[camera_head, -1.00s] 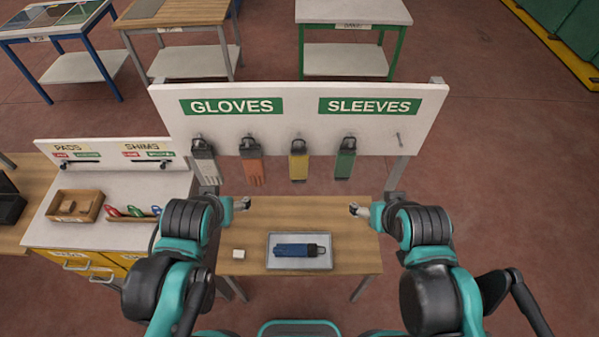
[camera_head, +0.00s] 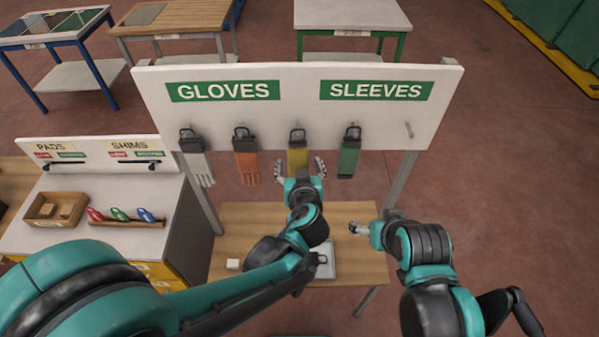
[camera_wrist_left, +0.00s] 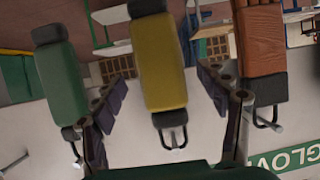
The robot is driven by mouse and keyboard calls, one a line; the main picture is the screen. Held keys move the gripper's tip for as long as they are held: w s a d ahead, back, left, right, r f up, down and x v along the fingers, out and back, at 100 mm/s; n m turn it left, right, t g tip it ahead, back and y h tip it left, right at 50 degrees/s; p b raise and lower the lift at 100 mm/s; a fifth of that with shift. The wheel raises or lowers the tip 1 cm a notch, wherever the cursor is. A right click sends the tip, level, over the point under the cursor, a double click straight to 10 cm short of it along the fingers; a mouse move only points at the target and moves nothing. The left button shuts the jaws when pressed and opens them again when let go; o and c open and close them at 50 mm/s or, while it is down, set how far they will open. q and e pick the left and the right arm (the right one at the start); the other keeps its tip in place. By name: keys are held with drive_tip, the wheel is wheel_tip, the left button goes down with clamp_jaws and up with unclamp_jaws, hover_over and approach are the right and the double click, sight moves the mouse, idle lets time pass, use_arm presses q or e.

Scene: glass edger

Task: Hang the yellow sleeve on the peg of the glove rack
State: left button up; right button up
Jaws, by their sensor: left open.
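The yellow sleeve (camera_head: 297,161) hangs from a peg on the rack (camera_head: 290,122), third from the left, with its black clip at the top. My left gripper (camera_head: 300,168) is open in front of it, one finger on each side. In the left wrist view, the yellow sleeve (camera_wrist_left: 158,65) shows between the spread fingers of my left gripper (camera_wrist_left: 165,95), its clip loop toward the palm; contact is not visible. A bare peg (camera_head: 408,130) is at the rack's right, under the SLEEVES label. My right gripper (camera_head: 357,228) is over the table's right side; its jaw state is unclear.
An orange glove (camera_head: 246,166) and a green sleeve (camera_head: 348,160) hang on either side, close to the yellow one. A white glove (camera_head: 196,168) hangs at far left. A tray (camera_head: 327,268), mostly hidden by my left arm, and a small pale block (camera_head: 232,264) are on the table (camera_head: 240,220).

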sight(298, 161)
use_arm(q)
drive_tip(key=shift+x, duration=1.8)
drive_tip(key=c, duration=1.3)
drive_tip(key=shift+o, duration=0.2)
